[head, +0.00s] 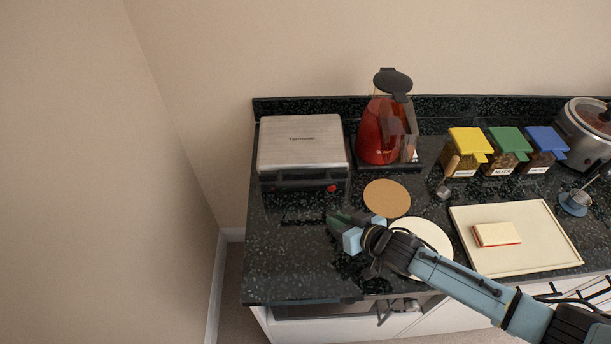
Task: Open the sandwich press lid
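The sandwich press (303,150) stands at the back left of the dark counter. Its silver lid is down, and a dark front edge with a small red spot shows below the lid. My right gripper (337,226) reaches in from the right over the counter. It is in front of the press, a little to the right, and apart from it. Its fingers are small and dark here, so I cannot tell whether they are open or shut. My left gripper is not in view.
A brown round mat (387,198) and a white plate (434,236) lie near my arm. Spice boxes with yellow (468,143), green and blue lids, and a cream board (540,250), are further right. The left front counter is clear.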

